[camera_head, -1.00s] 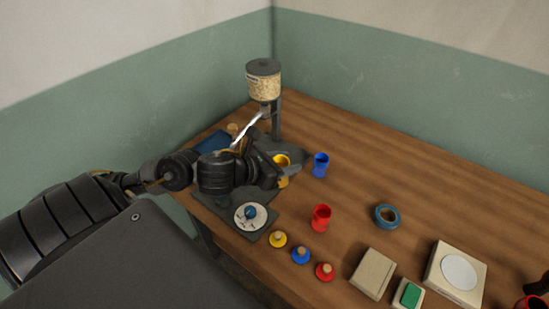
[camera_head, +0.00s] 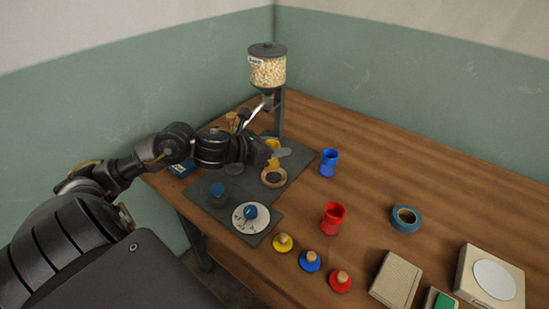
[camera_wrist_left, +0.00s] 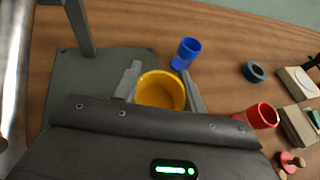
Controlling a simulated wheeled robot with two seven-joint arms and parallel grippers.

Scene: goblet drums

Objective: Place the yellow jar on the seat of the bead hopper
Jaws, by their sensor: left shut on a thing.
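My left gripper (camera_head: 275,153) is shut on the yellow jar (camera_wrist_left: 160,91), with a finger on each side of it. In the wrist view I look into its open yellow mouth. In the head view only part of the yellow jar (camera_head: 271,145) shows behind my gripper. The bead hopper (camera_head: 267,71), a clear canister of pale beads with a dark lid, stands on a grey post (camera_head: 281,112) above a grey base plate. The jar is below the canister, near the post. The hopper's seat is not clearly visible; my gripper and jar hide that area. My right gripper is not in view.
A blue cup (camera_head: 328,163), red cup (camera_head: 333,217) and blue tape roll (camera_head: 406,218) stand to the right. A white dial (camera_head: 251,217) and several knobbed lids are in front.

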